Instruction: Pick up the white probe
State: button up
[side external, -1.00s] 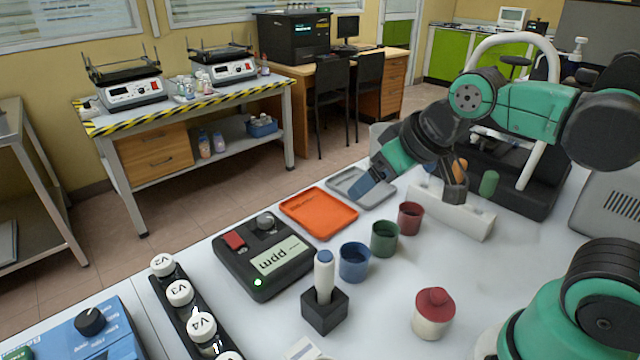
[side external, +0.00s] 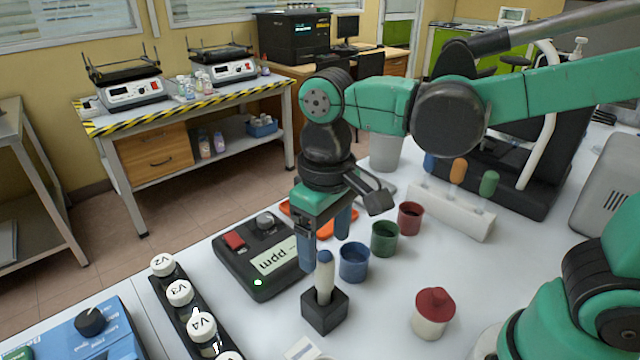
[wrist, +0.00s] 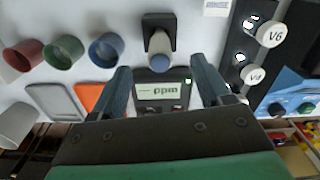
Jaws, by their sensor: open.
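The white probe (side external: 324,278) with a blue tip stands upright in a black square holder (side external: 325,312) on the white table. My gripper (side external: 324,252) points down just behind and above the probe, with its blue fingers apart and empty. In the wrist view the probe (wrist: 160,45) shows at top centre, beyond the gap between the two open fingers of my gripper (wrist: 166,80). The probe does not appear to be between the fingers.
A black ppm meter (side external: 262,262) lies left of the probe. Blue (side external: 354,263), green (side external: 385,239) and dark red (side external: 410,218) cups stand to the right. A red-capped jar (side external: 433,314) is at front right. White-capped vials (side external: 180,293) stand at front left.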

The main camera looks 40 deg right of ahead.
aim_at(326, 257)
jog(key=shift+f, duration=2.95)
grip_shut()
